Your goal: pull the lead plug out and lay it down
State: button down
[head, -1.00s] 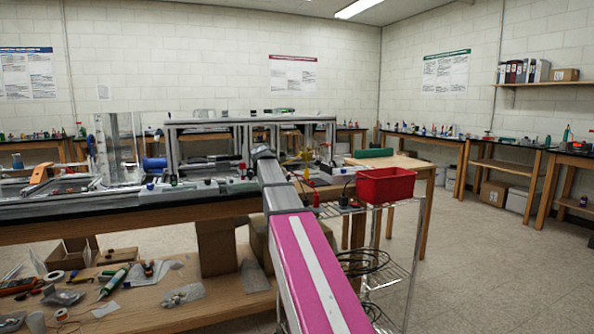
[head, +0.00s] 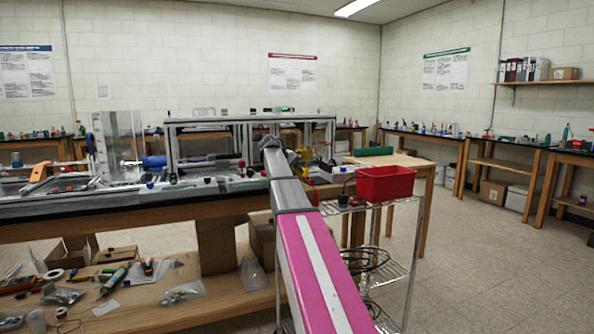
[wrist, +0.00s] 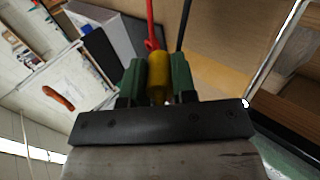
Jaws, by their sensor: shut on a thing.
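In the wrist view, my gripper (wrist: 158,82) has two green fingers closed on a yellow plug (wrist: 158,66). A red lead (wrist: 151,22) runs up from the plug, and a black lead (wrist: 184,25) runs up beside it. The far end of the plug is hidden, so I cannot tell whether it sits in a socket. In the head view, my arm reaches to the extrusion frame (head: 250,121) on the bench, and my gripper there is small and mostly hidden behind the arm.
A red bin (head: 385,184) stands on a wire cart (head: 405,235) right of my arm, with small dark and red items beside it. The black-topped bench (head: 110,205) holds many small parts. Open floor (head: 480,260) lies to the right.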

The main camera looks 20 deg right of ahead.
jog(key=shift+f, duration=1.8)
jog(key=c, duration=0.8)
grip_release()
jog(key=shift+c, duration=0.2)
jog(key=shift+a+f, duration=0.1)
jog(key=shift+s, duration=0.1)
jog(key=v, duration=1.1)
